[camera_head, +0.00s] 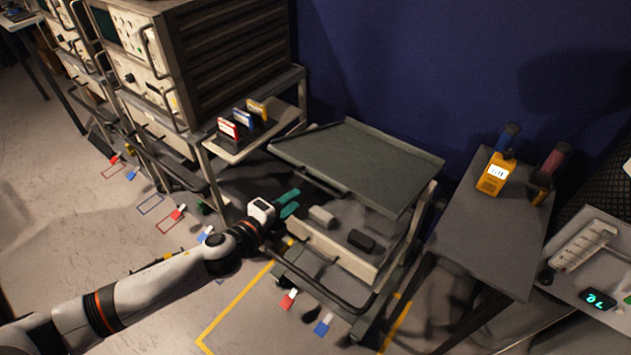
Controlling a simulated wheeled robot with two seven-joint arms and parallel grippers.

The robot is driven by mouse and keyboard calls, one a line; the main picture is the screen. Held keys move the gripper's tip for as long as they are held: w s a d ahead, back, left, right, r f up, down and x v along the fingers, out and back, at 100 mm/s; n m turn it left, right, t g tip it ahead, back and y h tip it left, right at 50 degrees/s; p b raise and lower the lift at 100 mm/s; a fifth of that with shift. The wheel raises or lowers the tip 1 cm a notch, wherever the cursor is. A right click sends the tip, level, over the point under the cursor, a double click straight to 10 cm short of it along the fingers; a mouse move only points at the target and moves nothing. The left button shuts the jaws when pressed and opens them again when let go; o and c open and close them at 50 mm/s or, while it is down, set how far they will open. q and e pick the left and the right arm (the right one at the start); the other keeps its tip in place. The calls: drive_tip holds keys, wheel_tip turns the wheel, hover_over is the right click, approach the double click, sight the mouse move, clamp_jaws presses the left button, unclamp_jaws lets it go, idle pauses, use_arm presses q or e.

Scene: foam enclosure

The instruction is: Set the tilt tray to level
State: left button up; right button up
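The tilt tray (355,160) is a flat grey-green panel with a raised rim, on top of a metal cart in the middle of the head view. It appears to slope, but its exact angle is hard to judge from here. My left gripper (296,202) has teal fingers that are apart, with nothing visible between them. It is in front of and below the tray's left front edge, near the cart's lower shelf (330,246), and does not appear to touch the tray. My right gripper is not in view.
A light grey block (321,217) and a dark block (361,241) lie on the lower shelf. A cart handle (322,288) runs along the front. A side table (485,222) with a yellow meter (495,174) stands right; an instrument rack (215,60) stands left.

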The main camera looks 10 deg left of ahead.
sight(315, 182)
use_arm(q)
drive_tip(key=x, duration=0.9)
drive_tip(key=shift+w+d, duration=0.2)
drive_tip(key=shift+w, duration=0.1)
clamp_jaws()
